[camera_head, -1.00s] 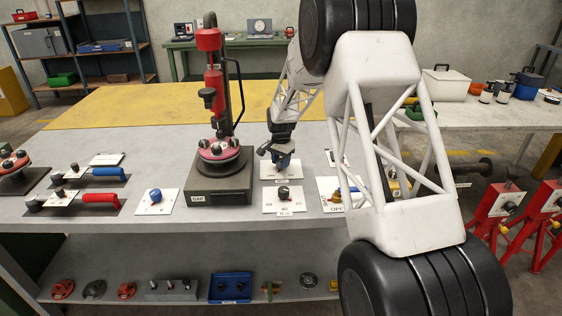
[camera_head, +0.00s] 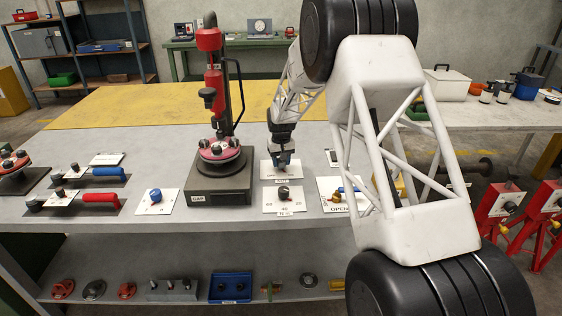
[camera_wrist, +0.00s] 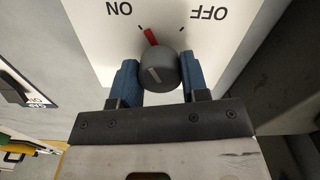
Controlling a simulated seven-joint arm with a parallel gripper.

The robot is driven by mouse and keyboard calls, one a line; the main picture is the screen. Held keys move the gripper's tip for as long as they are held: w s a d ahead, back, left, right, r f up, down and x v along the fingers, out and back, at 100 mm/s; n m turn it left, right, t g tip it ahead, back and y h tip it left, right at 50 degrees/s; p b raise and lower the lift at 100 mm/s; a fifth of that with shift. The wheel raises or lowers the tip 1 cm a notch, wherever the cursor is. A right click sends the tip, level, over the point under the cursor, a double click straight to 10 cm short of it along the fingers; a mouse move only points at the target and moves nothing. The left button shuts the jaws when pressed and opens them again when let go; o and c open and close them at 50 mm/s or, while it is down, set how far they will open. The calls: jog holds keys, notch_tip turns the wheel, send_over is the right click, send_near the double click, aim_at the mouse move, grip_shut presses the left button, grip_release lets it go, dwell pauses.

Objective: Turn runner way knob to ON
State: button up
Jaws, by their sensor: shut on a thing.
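The knob (camera_wrist: 160,72) is dark grey and round with a pale line on top, on a white plate (camera_wrist: 88,32) marked ON and OFF. In the wrist view the text is upside down, ON at upper left and OFF at upper right. A red pointer (camera_wrist: 151,37) leans to the ON side, near the ON tick. My gripper (camera_wrist: 157,77) has its blue fingers on both sides of the knob, shut on it. In the head view my gripper (camera_head: 283,160) stands over the plate (camera_head: 268,172) and hides the knob.
A knob plate with numbers (camera_head: 270,207) lies just in front. A plate marked OPEN (camera_head: 338,207) is to the right. The tall red and black device on a dark base (camera_head: 220,188) stands close on the left. A blue knob plate (camera_head: 146,206) is further left.

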jog(key=shift+n, duration=0.9)
jog(key=o, duration=0.9)
jog(key=shift+r, duration=0.1)
notch_tip(320, 180, up, 7)
jog(key=shift+f, duration=0.2)
jog(key=shift+r, duration=0.55)
